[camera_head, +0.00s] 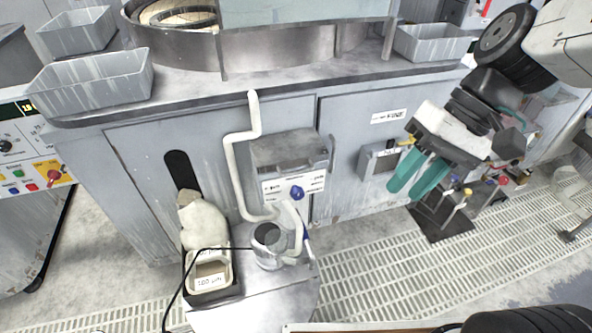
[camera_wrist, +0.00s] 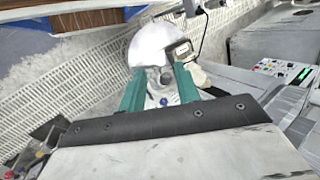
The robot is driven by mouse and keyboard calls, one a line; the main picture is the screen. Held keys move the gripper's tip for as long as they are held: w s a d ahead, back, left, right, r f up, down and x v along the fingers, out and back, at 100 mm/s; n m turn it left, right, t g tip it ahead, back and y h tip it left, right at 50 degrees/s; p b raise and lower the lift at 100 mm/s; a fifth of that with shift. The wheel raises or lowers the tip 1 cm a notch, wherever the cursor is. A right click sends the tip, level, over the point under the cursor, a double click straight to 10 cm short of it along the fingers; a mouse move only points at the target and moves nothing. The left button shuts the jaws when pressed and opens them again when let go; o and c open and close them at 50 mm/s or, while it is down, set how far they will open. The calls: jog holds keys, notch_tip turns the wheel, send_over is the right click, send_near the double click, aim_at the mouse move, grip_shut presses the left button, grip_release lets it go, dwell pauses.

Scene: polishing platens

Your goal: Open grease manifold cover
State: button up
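No part is clearly marked as the grease manifold cover. A small grey box (camera_head: 371,164) with a label is fixed to the cabinet front, just left of my gripper, and may be it; its right side is partly hidden. My gripper (camera_head: 409,190) has two teal fingers pointing down and left in front of the cabinet. In the wrist view my gripper (camera_wrist: 160,72) shows its fingers apart with nothing between them. Several small coloured knobs (camera_head: 466,192) on a dark fixture sit right of the fingers, and some show at the lower left of the wrist view.
A round white stand (camera_head: 262,307) carries a metal cup (camera_head: 268,246) and a labelled tray (camera_head: 208,270). A bent white pipe (camera_head: 236,175) rises beside a dispenser box (camera_head: 291,185). Grey bins (camera_head: 90,82) stand on the counter. The grated floor (camera_head: 365,270) is open in front.

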aim_at(299, 171)
jog(key=w+a+f+m+y, duration=0.1)
jog(key=w+a+f+y, duration=0.35)
jog(key=w, duration=0.25)
jog(key=w+a+f+m+y, duration=0.1)
jog(key=w+a+f+y, duration=0.3)
jog(key=w+a, duration=0.3)
jog(key=w+d+f+m+t, duration=0.1)
jog(key=w+f+m+t, duration=0.2)
jog(key=w+f+t, duration=0.5)
jog(key=w+f+m+t, duration=0.2)
jog(key=w+f+m, duration=0.25)
jog(key=f, duration=0.75)
jog(key=shift+n, duration=0.35)
jog(key=x, duration=0.6)
jog(key=shift+w+a+r, duration=0.25)
jog(key=shift+w+a, duration=0.05)
jog(key=shift+a, duration=0.05)
grip_shut()
